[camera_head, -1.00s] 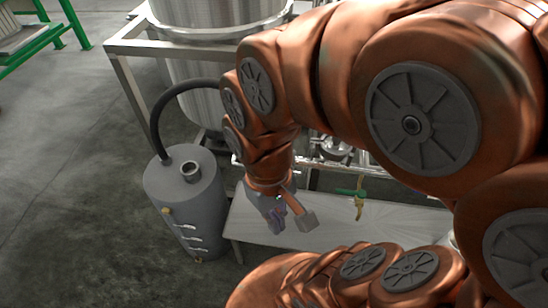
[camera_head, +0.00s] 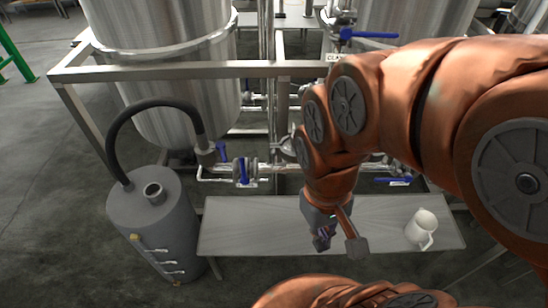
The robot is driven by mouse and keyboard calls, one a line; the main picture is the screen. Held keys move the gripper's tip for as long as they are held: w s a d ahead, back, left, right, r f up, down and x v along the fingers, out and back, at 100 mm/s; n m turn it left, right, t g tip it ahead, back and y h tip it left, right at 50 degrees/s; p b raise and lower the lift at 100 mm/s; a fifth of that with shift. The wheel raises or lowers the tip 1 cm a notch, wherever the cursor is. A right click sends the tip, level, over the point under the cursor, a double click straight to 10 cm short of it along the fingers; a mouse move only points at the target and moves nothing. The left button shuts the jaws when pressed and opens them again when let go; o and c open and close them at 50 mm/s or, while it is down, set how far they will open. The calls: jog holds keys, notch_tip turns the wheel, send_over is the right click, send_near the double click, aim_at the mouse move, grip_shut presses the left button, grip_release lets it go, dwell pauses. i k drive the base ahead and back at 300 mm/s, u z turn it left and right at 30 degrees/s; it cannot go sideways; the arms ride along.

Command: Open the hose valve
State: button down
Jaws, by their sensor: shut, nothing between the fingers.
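A black hose (camera_head: 150,107) arches from a grey canister (camera_head: 155,222) to a pipe fitting at the left of the tank stand. Beside the hose end is a valve with a blue handle (camera_head: 222,152). A second blue-handled valve (camera_head: 242,170) sits just right of it on the same pipework. I cannot tell for sure which is the hose valve. My gripper (camera_head: 322,240) is shut and empty, pointing down over the metal bench, to the right of and nearer than these valves. It is apart from both.
Other blue handles show at the top (camera_head: 368,35) and right (camera_head: 394,181). A steel tank (camera_head: 160,80) and frame rail (camera_head: 180,70) stand behind. The left floor is clear.

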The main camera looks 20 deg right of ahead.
aim_at(244, 180)
jog(key=z, duration=0.15)
jog(key=i, duration=0.6)
jog(key=z, duration=0.4)
jog(key=k, duration=1.1)
jog(key=u, duration=1.25)
